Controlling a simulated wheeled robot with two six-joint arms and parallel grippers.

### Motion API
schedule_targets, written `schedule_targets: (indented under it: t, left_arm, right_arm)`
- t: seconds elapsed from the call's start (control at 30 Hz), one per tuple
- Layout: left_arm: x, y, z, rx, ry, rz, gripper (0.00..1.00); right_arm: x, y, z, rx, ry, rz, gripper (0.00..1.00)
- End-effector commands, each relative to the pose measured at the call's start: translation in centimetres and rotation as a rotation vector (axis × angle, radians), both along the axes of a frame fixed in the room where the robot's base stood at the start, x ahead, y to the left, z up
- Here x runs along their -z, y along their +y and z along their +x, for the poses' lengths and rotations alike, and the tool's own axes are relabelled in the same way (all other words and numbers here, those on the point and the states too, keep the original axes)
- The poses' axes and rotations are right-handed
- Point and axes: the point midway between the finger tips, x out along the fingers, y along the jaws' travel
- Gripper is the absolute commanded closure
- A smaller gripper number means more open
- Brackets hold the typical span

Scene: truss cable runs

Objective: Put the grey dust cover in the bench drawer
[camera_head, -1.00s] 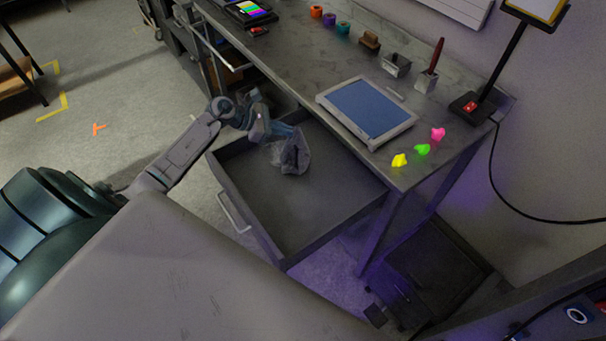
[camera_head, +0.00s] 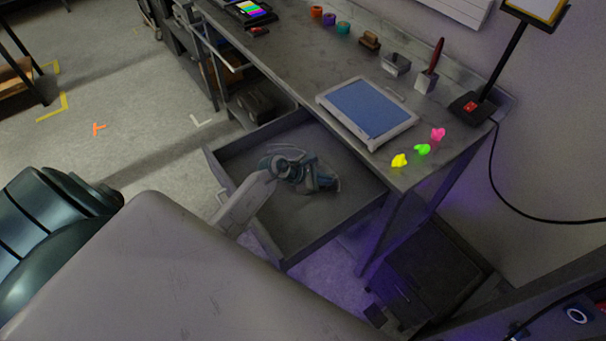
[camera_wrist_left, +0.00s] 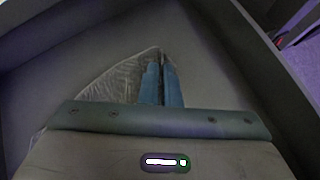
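The grey dust cover (camera_head: 329,183) is a small crumpled piece inside the open bench drawer (camera_head: 294,225), mostly hidden by my left gripper (camera_head: 322,179) in the head view. In the left wrist view the cover (camera_wrist_left: 112,82) looks thin and translucent and spreads to the left of the fingers. The blue fingers of my left gripper (camera_wrist_left: 161,62) are nearly together, with the cover pinched between them. It is low over the drawer floor; I cannot tell whether the cover touches the floor. My right gripper is not in view.
The bench top (camera_head: 300,62) stands behind the drawer. A dark cabinet (camera_head: 430,265) stands below right. The drawer floor around the gripper is bare.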

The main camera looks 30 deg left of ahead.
Motion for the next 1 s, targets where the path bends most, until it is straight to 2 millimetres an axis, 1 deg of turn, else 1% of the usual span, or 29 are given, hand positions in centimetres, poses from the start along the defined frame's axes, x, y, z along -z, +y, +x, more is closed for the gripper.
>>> schedule_targets:
  t: [0.03, 0.2, 0.4, 0.6, 0.87, 0.97, 1.0]
  left_arm:
    - [0.7, -1.0, -0.1, 0.0, 0.001, 0.004, 1.0]
    - [2.9, -3.5, -0.2, 0.0, 0.001, 0.033, 1.0]
    - [4.8, -5.6, -0.3, 0.0, -0.002, 0.06, 1.0]
    - [5.7, -6.5, -0.3, 0.001, -0.003, 0.073, 1.0]
    - [5.8, -6.6, -0.4, 0.001, -0.004, 0.075, 1.0]
    - [5.8, -6.6, -0.4, 0.001, -0.004, 0.075, 0.83]
    - [5.8, -6.6, -0.4, 0.001, -0.003, 0.076, 0.75]
  right_arm:
    - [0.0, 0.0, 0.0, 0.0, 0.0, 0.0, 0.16]
    - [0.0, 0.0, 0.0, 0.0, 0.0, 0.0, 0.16]
    - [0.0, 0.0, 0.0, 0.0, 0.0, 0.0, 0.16]
    - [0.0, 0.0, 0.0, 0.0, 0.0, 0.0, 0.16]
    - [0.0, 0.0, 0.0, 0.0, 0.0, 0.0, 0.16]
    - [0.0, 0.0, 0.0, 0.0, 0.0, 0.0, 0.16]
    - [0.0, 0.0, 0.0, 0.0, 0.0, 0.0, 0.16]
